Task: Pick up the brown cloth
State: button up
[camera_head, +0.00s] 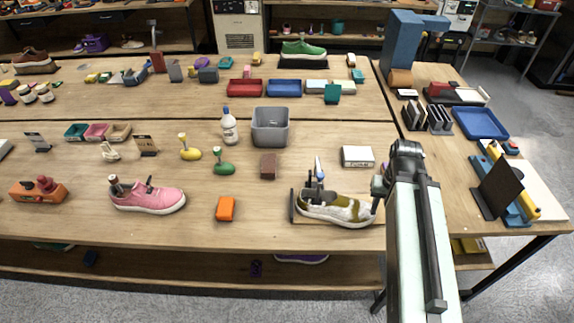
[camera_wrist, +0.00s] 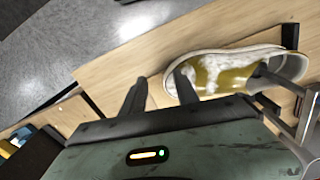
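A small brown folded piece (camera_head: 268,166), which looks like the brown cloth, lies on the wooden table in the head view, in front of the grey bin. It does not show in the wrist view. My gripper (camera_head: 379,188) is to its right and nearer the front, beside the toe of the white-and-olive sneaker (camera_head: 345,209). In the wrist view, my gripper's two dark fingers (camera_wrist: 160,88) are apart with nothing between them. The right finger overlaps the toe of the sneaker (camera_wrist: 235,72); I cannot tell whether they touch.
A pink sneaker (camera_head: 148,197) stands left. Bare tabletop lies between them.

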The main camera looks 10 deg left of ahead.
aim_at(268, 164)
jog(key=z, duration=1.85)
jog(key=k, duration=2.25)
jog(key=u, duration=2.9)
jog(key=i, duration=1.05)
jog(key=z, duration=0.05)
